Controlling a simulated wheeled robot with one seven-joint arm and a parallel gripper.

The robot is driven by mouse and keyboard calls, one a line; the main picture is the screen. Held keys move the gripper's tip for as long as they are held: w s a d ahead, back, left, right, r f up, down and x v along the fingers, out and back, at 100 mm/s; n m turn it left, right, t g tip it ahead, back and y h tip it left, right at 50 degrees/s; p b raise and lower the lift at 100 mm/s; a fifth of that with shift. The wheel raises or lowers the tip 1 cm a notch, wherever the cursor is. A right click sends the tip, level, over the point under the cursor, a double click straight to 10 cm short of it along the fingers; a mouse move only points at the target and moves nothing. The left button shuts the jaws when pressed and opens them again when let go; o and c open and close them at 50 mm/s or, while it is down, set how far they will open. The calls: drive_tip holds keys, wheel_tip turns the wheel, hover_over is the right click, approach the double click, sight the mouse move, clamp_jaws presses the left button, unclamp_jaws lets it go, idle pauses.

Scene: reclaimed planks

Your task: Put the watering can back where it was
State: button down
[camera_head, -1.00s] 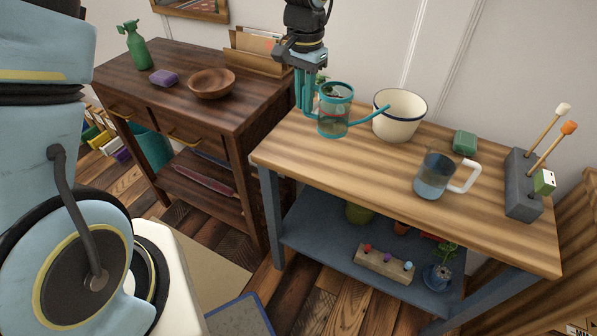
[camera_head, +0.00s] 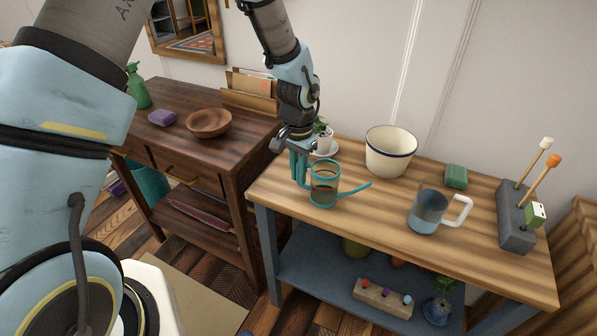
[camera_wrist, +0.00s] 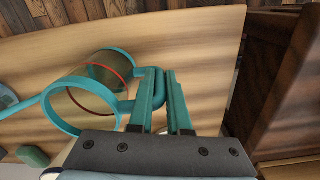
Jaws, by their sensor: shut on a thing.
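The watering can (camera_head: 324,186) is a see-through cylinder with teal rims, a teal handle and a long teal spout pointing right. It is at the left part of the light wooden table, upright; whether its base touches the top I cannot tell. My gripper (camera_head: 299,168) comes down from above on the can's left side, its teal fingers shut on the handle. In the wrist view the can (camera_wrist: 88,92) lies left of my gripper (camera_wrist: 160,95), with the handle between the fingers.
On the table (camera_head: 375,215) are a white pot (camera_head: 391,152), a potted plant on a saucer (camera_head: 323,139), a glass mug (camera_head: 428,211), a green block (camera_head: 456,176) and a grey tool holder (camera_head: 516,218). A darker cabinet (camera_head: 235,145) with a wooden bowl (camera_head: 208,123) adjoins on the left. The front-middle tabletop is clear.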

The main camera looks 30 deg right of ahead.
drive_tip(key=shift+f, duration=0.2)
drive_tip(key=c, duration=0.9)
unclamp_jaws()
drive_tip(key=shift+o, duration=0.2)
drive_tip(key=shift+r, duration=0.1)
wheel_tip(320, 180, up, 12)
drive_tip(key=shift+r+b, duration=0.1)
drive_tip(key=shift+b, duration=0.65)
drive_tip(key=w+a+r+n, duration=0.2)
drive_tip(key=w+a+n, duration=0.3)
drive_tip(key=a, duration=0.7)
drive_tip(key=s+a+r+n+t, duration=0.1)
drive_tip(key=a+n, duration=0.6)
drive_tip(key=a, duration=1.8)
drive_tip(key=shift+s+a+n+t, duration=0.2)
drive_tip(key=shift+s+n+t, duration=0.1)
drive_tip(key=shift+s, duration=0.2)
